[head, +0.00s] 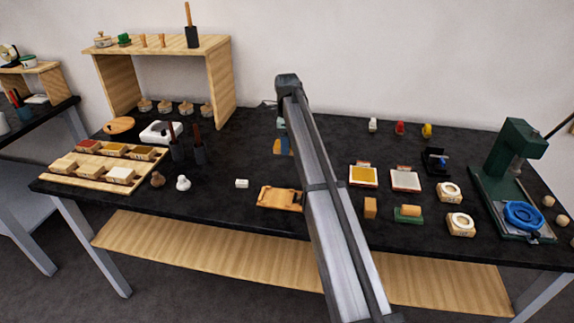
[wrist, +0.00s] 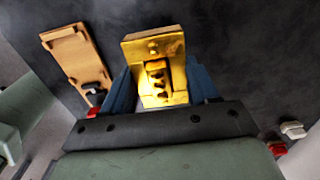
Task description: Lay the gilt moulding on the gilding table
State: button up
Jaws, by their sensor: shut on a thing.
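The gilt moulding (wrist: 153,47) is a shiny gold, stepped piece with a notched face, seen in the wrist view. My gripper (wrist: 160,82) is shut on it, with a blue finger on each side. The dark tabletop (wrist: 240,50) lies behind the moulding; I cannot tell the gap between them. In the head view my arm hides much of the gripper; a bit of blue and gold shows left of the arm. The black table (head: 335,150) spans that view; no separate gilding table can be told apart.
A tan wooden board (head: 277,198) lies on the table left of my arm; it also shows in the wrist view (wrist: 72,53). Framed pads (head: 363,176) and a green press (head: 515,160) stand right. A wooden shelf (head: 165,50) stands back left. Bare tabletop lies between these groups.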

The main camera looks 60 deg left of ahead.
aim_at(287, 170)
notch_tip(287, 170, down, 8)
jog(key=shift+f, duration=0.1)
dwell(0.4)
jog(key=shift+f, duration=0.15)
jog(key=o, duration=1.1)
notch_tip(287, 170, up, 12)
jog(key=shift+r, duration=0.2)
dwell(0.3)
